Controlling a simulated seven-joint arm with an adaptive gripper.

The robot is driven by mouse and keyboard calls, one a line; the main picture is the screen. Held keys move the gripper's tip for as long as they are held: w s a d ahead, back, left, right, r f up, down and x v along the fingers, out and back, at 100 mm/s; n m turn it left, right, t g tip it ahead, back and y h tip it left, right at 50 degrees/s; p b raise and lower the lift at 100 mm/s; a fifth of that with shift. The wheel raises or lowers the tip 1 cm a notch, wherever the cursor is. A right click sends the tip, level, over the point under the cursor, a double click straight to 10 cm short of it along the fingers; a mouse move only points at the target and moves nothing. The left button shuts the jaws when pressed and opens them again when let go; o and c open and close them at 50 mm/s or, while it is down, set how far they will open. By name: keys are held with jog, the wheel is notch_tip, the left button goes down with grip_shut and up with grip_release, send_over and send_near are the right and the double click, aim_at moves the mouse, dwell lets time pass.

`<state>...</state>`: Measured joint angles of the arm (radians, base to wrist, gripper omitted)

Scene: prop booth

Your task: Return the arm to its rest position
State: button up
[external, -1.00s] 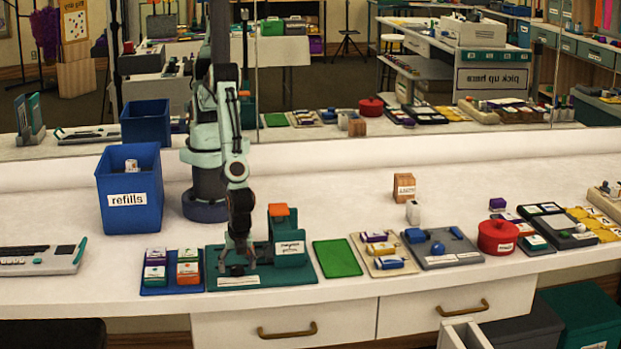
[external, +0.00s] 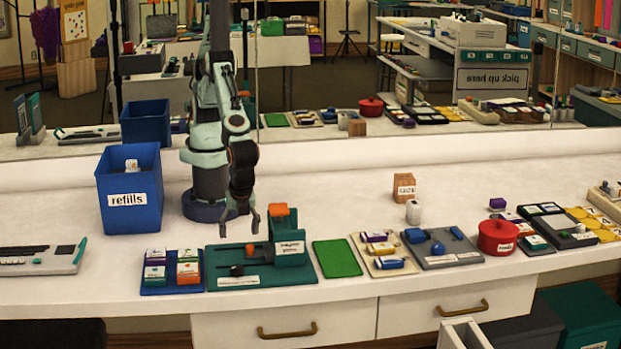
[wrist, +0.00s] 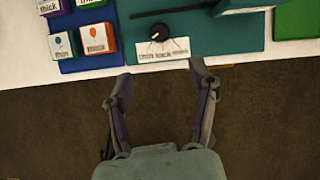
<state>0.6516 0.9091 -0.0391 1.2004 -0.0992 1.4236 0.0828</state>
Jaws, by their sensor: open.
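My gripper (external: 239,226) is open and empty in the external view, raised above the back edge of the teal machine (external: 263,275), close in front of my arm's base. The machine has an orange-topped block at its right, a black knob and a small orange piece on its left part. In the wrist view my gripper (wrist: 160,75) shows its two fingers spread apart with nothing between them. There the machine's plate (wrist: 180,30) lies beyond the fingertips, with its black dial and a label strip facing me.
A blue refills bin (external: 128,195) stands left of my arm. A blue tray (external: 172,290) of small boxes lies left of the machine, a green mat (external: 337,258) right of it. A red pot (external: 497,237) stands farther right. The table behind the mat is mostly clear.

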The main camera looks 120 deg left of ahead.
jog(key=w+a+r+n+t+h, duration=0.1)
jog(key=w+a+r, duration=0.1)
jog(key=a+r, duration=0.3)
jog(key=w+a+r+n+t+h, duration=0.1)
jog(key=w+a+r, duration=0.2)
jog(key=r, duration=0.4)
jog(key=s+a+r+n+t, duration=0.1)
jog(key=s+a+r+n, duration=0.1)
jog(key=s+a+r, duration=0.4)
jog(key=s+a+r+n+t, duration=0.2)
jog(key=s+a+n, duration=0.1)
jog(key=s+a, duration=0.75)
jog(key=s+a+f+n+g, duration=0.1)
jog(key=s+a+f, duration=0.2)
jog(key=s+f, duration=0.5)
jog(key=shift+s+n+g, duration=0.3)
jog(key=shift+s+n, duration=0.1)
jog(key=shift+s, duration=0.05)
jog(key=shift+o, duration=0.2)
